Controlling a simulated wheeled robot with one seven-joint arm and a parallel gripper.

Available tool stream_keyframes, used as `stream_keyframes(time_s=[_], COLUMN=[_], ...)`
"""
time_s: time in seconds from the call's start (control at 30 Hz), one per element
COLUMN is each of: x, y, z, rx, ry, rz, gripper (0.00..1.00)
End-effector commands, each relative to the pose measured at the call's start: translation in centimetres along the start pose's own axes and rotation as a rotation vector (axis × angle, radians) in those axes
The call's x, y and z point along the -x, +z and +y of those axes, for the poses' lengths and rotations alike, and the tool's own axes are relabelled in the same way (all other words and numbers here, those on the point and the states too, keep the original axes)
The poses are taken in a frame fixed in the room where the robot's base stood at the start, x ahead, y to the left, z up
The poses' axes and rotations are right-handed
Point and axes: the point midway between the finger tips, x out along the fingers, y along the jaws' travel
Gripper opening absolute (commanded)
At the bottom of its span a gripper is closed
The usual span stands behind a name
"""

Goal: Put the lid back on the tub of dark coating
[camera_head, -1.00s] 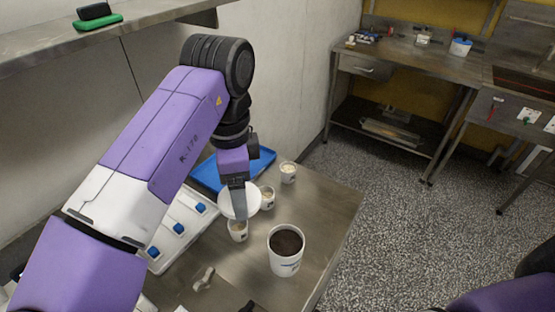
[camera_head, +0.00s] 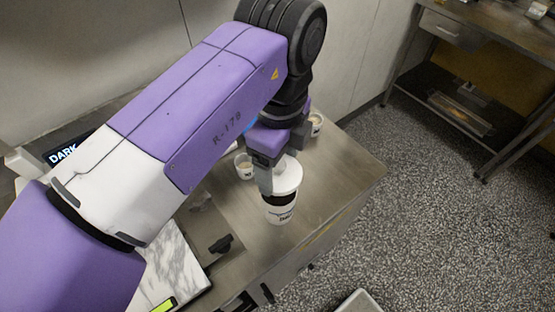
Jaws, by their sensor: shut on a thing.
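The tub of dark coating (camera_head: 280,213) is a white cup with a label, standing upright on the steel table near its right front edge. A dark band shows at its upper part. The round white lid (camera_head: 289,178) is in my gripper (camera_head: 267,187), over the tub's top. The lid looks slightly tilted, and a dark gap shows between it and the tub on the near side. My gripper is shut on the lid at its left side. The far side of the lid and tub is hidden.
The steel table (camera_head: 340,180) is bare right of the tub. Small white cups stand behind, one left of my gripper (camera_head: 244,166) and one at the back (camera_head: 317,123). A black clamp-like object (camera_head: 221,244) lies in front. A marble slab (camera_head: 170,268) is at the lower left.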

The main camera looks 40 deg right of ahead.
Motion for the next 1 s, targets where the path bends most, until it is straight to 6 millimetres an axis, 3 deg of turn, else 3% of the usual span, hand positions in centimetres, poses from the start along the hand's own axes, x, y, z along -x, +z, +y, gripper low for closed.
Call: stream_keyframes(time_s=[0.6,1.0], x=[-5.1,-6.1], y=[0.0,0.0], z=[0.0,0.0], rx=[0.003,0.003], ry=[-0.001,0.000], rz=[0.001,0.000], gripper=[0.39,0.39])
